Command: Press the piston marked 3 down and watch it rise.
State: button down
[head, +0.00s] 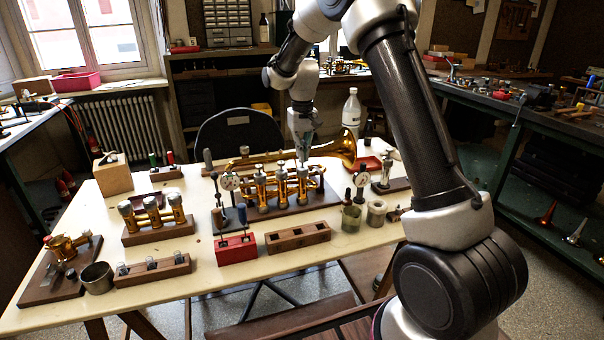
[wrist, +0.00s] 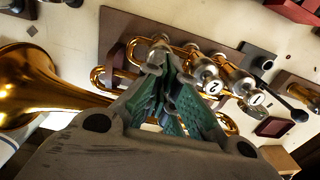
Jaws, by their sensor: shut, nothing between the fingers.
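The brass horn (head: 275,190) lies on a dark wooden base on the table, its bell pointing right in the head view. In the wrist view its silver piston caps marked 2 (wrist: 212,86) and 1 (wrist: 257,99) show plainly. The cap marked 3 is not readable; its place in the row is covered by my fingertips. My gripper (wrist: 156,58) is shut and empty, fingers pointing down at that end of the row. In the head view my gripper (head: 303,158) is over the right end of the valves. Whether it touches a cap, I cannot tell.
Dial gauges (head: 230,182) stand beside the horn. In front are a red block (head: 235,247) and a wooden slotted block (head: 297,238). A separate valve set (head: 152,217) stands left, and a jar (head: 351,218) right. A bottle (head: 351,108) stands behind the bell.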

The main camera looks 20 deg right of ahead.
jog(key=shift+f, duration=0.85)
notch_tip(320, 180, up, 5)
jog(key=shift+r, duration=0.1)
dwell(2.1)
jog(key=s+d+r+t, duration=0.1)
jog(key=s+r, duration=0.3)
jog(key=s, duration=0.9)
jog(key=s+d+r+t, duration=0.2)
jog(key=s+d+r, duration=0.2)
jog(key=s, duration=0.9)
jog(key=s+d+r+t, duration=0.1)
jog(key=s+d+r, duration=0.2)
jog(key=s, duration=1)
jog(key=shift+r, duration=0.65)
